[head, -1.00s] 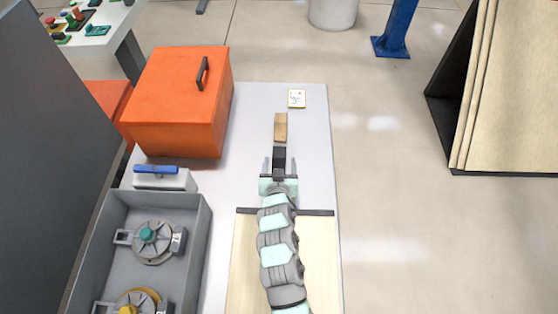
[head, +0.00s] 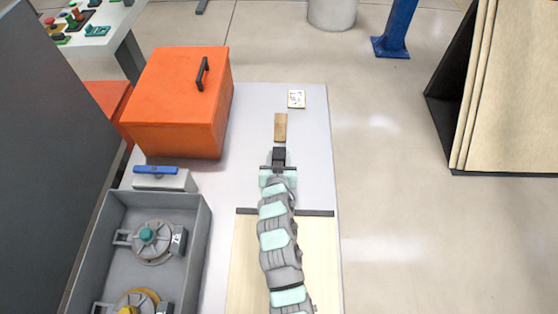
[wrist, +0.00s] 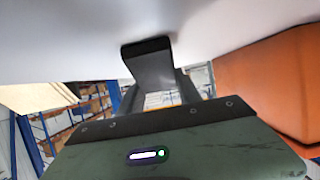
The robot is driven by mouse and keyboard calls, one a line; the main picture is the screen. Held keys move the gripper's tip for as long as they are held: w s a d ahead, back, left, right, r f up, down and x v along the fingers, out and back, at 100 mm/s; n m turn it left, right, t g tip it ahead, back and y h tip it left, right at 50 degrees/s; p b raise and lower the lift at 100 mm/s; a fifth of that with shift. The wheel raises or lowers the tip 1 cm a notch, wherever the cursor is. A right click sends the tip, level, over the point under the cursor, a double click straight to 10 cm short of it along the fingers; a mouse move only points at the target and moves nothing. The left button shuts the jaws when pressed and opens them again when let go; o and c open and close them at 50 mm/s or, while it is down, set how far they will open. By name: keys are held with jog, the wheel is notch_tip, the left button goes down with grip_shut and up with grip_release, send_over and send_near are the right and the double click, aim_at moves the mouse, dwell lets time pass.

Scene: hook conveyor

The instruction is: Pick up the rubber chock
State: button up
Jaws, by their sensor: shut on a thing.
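The rubber chock (head: 279,155) is a small black block on the pale table top, just in front of a wooden block. My gripper (head: 279,167) is shut on the chock from the near side, and its fingers cover the near part. In the wrist view, the dark chock (wrist: 150,65) shows at the middle, close against the pale table surface at the top of the picture. I cannot tell whether it is clear of the table.
The wooden block (head: 280,127) and a small white card (head: 296,99) lie beyond the chock. An orange box (head: 180,110) stands at the left. A grey bin (head: 205,225) holding round parts and a blue-handled item (head: 156,170) are at the near left.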

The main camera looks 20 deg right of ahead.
grip_shut()
dwell(0.3)
